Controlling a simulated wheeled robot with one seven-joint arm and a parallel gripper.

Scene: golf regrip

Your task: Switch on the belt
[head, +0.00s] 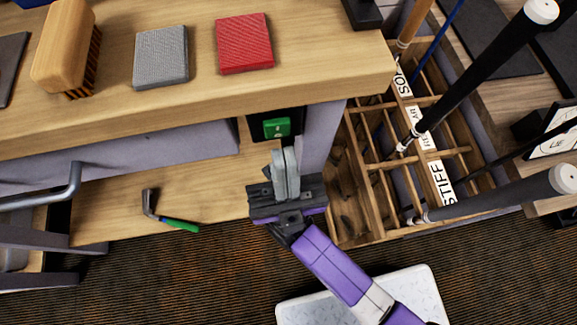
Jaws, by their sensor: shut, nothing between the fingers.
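A green switch (277,128) sits in a dark housing under the front edge of the wooden bench, near its right end. My gripper (285,152) is shut and empty, its grey fingers pointing up at the switch. The fingertips lie just below the green face in the head view; I cannot tell whether they touch it. The switch carries a small pale mark too small to read. No belt can be made out in this view.
The bench top (200,95) holds a brush (64,45), a grey pad (161,57) and a red pad (245,43). A green-handled hooked tool (170,215) lies on the lower shelf. A wooden club rack (372,160) with clubs stands right. A white mat (310,309) lies on the floor.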

